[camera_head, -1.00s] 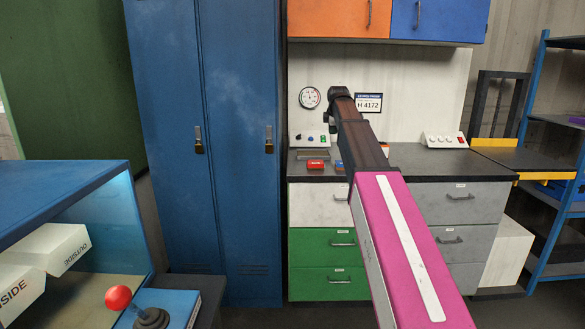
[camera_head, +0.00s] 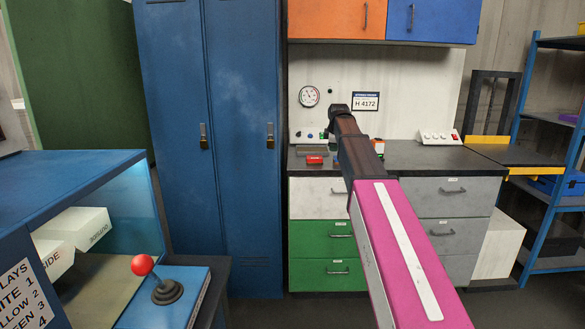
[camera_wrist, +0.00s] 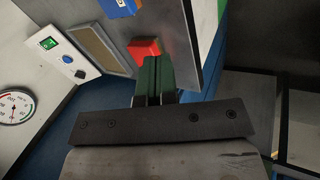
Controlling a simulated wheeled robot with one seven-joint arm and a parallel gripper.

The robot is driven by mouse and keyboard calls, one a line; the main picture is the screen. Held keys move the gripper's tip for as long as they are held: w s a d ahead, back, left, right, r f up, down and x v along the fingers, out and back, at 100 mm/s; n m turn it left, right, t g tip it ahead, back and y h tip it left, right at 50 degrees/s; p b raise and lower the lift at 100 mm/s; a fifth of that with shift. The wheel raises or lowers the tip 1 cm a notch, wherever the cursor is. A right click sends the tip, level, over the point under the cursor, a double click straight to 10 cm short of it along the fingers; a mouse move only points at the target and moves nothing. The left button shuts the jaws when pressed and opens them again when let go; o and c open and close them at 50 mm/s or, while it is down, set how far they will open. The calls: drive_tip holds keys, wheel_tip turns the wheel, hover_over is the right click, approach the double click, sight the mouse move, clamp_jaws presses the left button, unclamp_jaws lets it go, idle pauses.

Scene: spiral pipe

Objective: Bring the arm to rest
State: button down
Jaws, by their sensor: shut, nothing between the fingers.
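My arm reaches forward from the lower right of the head view toward the counter, with its magenta link in front and dark links beyond. The gripper end shows dark and small near the wall, above the counter; its fingers cannot be made out there. In the wrist view my gripper (camera_wrist: 152,80) has its two dark green fingers together, with nothing between them. A red block (camera_wrist: 144,48) lies just beyond the fingertips in that view and also shows on the counter in the head view (camera_head: 315,160). I cannot tell whether the fingers touch it.
The dark counter (camera_head: 440,158) has drawers below and orange and blue cabinets (camera_head: 430,20) above. A blue locker (camera_head: 235,120) stands left of it. A blue booth with a red-knobbed joystick (camera_head: 143,265) is at front left. A blue shelf rack (camera_head: 553,140) stands right.

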drive_tip(key=s+f+m+g, duration=0.2)
drive_tip(key=s+f+m, duration=0.6)
drive_tip(key=s+f, duration=1.1)
drive_tip(key=s+d+f+m+g, duration=0.1)
drive_tip(key=s+f+m+g, duration=0.2)
drive_tip(key=s+f+m, duration=0.5)
drive_tip(key=s+f, duration=1.1)
drive_tip(key=f, duration=0.2)
drive_tip(key=shift+s+d, duration=0.2)
drive_tip(key=shift+s, duration=0.05)
